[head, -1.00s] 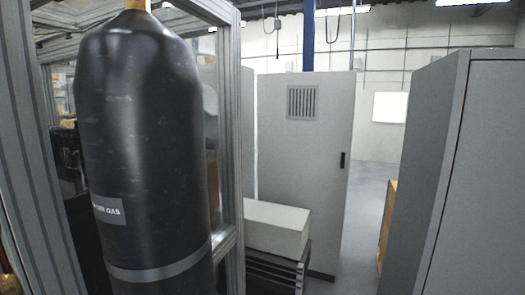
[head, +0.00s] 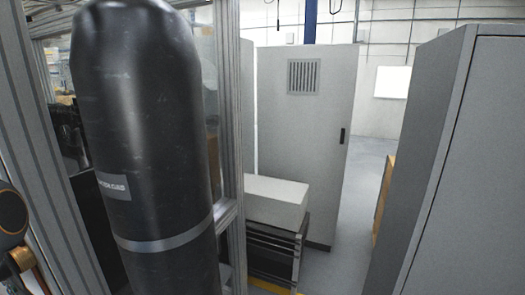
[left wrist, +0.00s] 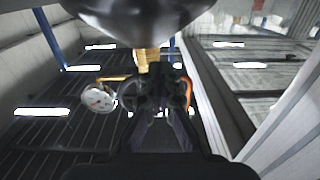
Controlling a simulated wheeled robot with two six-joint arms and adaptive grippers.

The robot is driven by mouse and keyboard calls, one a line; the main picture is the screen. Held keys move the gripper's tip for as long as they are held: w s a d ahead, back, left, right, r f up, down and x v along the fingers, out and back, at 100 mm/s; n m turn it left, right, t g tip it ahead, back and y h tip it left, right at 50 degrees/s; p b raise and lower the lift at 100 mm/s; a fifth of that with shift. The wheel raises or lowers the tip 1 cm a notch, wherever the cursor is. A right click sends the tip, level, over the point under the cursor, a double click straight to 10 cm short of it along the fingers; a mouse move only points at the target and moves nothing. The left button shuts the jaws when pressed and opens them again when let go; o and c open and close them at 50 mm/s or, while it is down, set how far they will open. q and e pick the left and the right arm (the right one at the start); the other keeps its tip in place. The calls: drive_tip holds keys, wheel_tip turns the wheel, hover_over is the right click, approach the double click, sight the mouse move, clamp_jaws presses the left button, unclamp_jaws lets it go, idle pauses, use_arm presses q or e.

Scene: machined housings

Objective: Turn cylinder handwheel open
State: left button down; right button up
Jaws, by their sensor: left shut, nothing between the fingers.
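The dark gas cylinder (head: 150,130) stands upright at the left of the head view, with a grey band and a pale label. My left gripper (left wrist: 157,112) is shut and empty, close to the valve. Dark shapes overlap there, so I cannot tell the handwheel from the fingers or whether they touch. My right gripper is not in view.
An aluminium frame (head: 228,110) with clear panels stands right behind the cylinder. A white box (head: 275,203) sits on a dark drawer unit (head: 272,252). Grey cabinets stand at the centre (head: 310,140) and right (head: 470,170). Floor shows between them.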

use_arm(q)
drive_tip(key=shift+r, duration=0.15)
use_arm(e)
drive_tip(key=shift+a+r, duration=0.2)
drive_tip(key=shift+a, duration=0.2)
use_arm(q)
drive_tip(key=shift+d, duration=0.2)
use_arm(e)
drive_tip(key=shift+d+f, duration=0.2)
use_arm(q)
drive_tip(key=shift+s+d+f, duration=0.2)
drive_tip(key=shift+d+f, duration=0.05)
drive_tip(key=shift+d, duration=0.2)
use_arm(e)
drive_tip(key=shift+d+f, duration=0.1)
use_arm(q)
drive_tip(key=shift+s+d, duration=0.1)
drive_tip(key=shift+d, duration=0.2)
drive_tip(key=shift+s+d, duration=0.15)
drive_tip(key=shift+d, duration=0.1)
drive_tip(key=shift+w+d+r, duration=0.1)
drive_tip(key=shift+w+d, duration=0.15)
drive_tip(key=shift+d, duration=0.35)
drive_tip(key=shift+s+d+r, duration=0.1)
drive_tip(key=shift+s+r, duration=0.05)
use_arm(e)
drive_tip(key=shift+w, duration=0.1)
use_arm(q)
drive_tip(key=shift+r, duration=0.1)
